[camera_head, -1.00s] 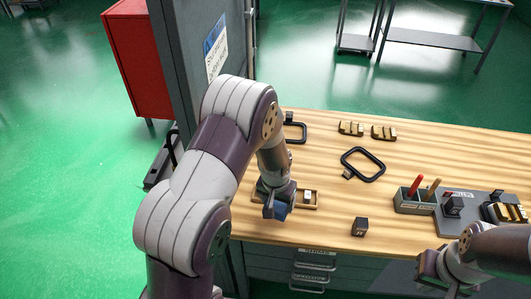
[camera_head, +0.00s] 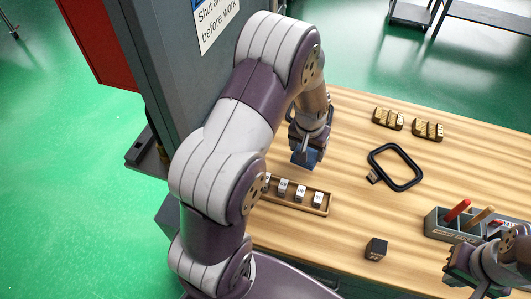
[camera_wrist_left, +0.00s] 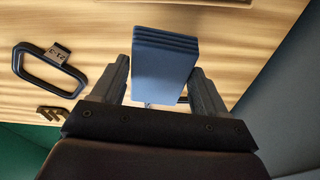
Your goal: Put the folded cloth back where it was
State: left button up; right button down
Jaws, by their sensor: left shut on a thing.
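The folded cloth (camera_head: 304,159) is dark blue and hangs from my left gripper (camera_head: 308,148), just behind the wooden tray in the head view. In the left wrist view the cloth (camera_wrist_left: 165,62) shows as a neat stack of layers between the two fingers of the left gripper (camera_wrist_left: 165,85), which are shut on it. The bench top (camera_head: 345,225) is under it; I cannot tell the exact height. My right gripper (camera_head: 462,272) is at the lower right, empty as far as I see, its finger gap unclear.
The wooden tray (camera_head: 300,208) holds several small labelled blocks. A black loop frame (camera_head: 397,168), two brass-coloured blocks (camera_head: 388,119) (camera_head: 428,130), a dark cube (camera_head: 376,248) and a grey tool holder (camera_head: 452,228) stand on the bench. A grey cabinet (camera_head: 165,75) borders my left arm.

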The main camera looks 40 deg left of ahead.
pick_arm(q)
jog(key=a, duration=0.1)
jog(key=s+a+n+b, duration=0.1)
jog(key=a+r+b, duration=0.1)
jog(key=shift+s+a, duration=0.1)
jog(key=shift+s, duration=0.05)
jog(key=shift+n, duration=0.5)
jog(key=a+f, duration=0.2)
jog(key=a, duration=0.2)
jog(key=a+f+p, duration=0.1)
jog(key=a+f, duration=0.1)
jog(key=a, duration=0.2)
jog(key=a+f+p, duration=0.1)
jog(key=a+f, duration=0.1)
jog(key=a, duration=0.2)
jog(key=shift+a, duration=0.3)
notch_tip(320, 180, down, 4)
jog(key=shift+r+p, duration=0.15)
jog(key=shift+p, duration=0.6)
jog(key=shift+f, duration=0.3)
jog(key=o, duration=0.9)
pick_arm(e)
jog(key=shift+s+f, duration=0.1)
jog(key=shift+f, duration=0.05)
pick_arm(q)
jog(key=shift+o, duration=0.2)
